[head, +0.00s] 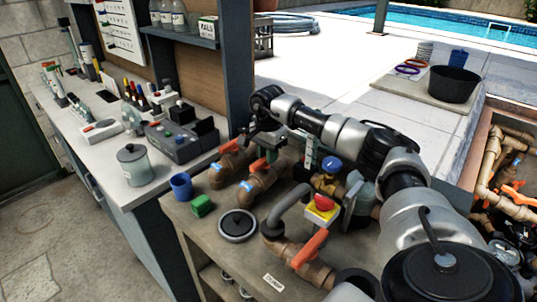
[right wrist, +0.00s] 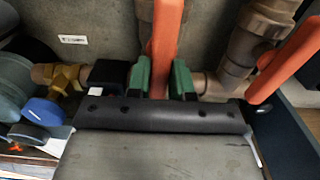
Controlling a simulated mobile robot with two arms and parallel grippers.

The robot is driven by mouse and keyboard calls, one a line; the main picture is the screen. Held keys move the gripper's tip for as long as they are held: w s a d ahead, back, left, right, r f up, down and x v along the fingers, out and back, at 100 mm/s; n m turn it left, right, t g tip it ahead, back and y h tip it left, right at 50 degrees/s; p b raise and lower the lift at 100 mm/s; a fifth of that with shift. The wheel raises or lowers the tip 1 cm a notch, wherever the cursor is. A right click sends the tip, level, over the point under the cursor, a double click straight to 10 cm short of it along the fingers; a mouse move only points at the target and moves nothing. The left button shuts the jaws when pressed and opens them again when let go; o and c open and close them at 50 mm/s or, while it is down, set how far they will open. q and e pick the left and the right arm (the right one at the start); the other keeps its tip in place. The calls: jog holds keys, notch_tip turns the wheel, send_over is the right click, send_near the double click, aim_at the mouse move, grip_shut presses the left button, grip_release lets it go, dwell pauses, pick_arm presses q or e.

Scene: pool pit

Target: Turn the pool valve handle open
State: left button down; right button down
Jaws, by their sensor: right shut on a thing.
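Orange valve handles stand on brown pipe fittings on the bench. One orange handle (right wrist: 166,45) runs between the green fingers of my right gripper (right wrist: 160,79), which is shut on it. In the head view my right gripper (head: 266,152) reaches over the bench from the right, and the handle's orange end (head: 257,165) shows just below it. A second orange handle (head: 229,146) is to its left and a third (head: 311,247) is nearer the front. The fingertips' exact contact is partly hidden. My left gripper is not in view.
A brass valve with a blue knob (head: 331,163) and a red button on a yellow box (head: 323,206) stand close to the right. A blue cup (head: 181,186), a green block (head: 201,205) and a round dark lid (head: 237,225) lie in front. The side counter (head: 105,165) is crowded.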

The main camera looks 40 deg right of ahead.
jog(key=shift+w+r, duration=0.1)
dwell(0.4)
jog(key=c, duration=1)
grip_release()
notch_tip(320, 180, up, 11)
jog(key=b, duration=0.1)
jog(key=shift+b, duration=0.3)
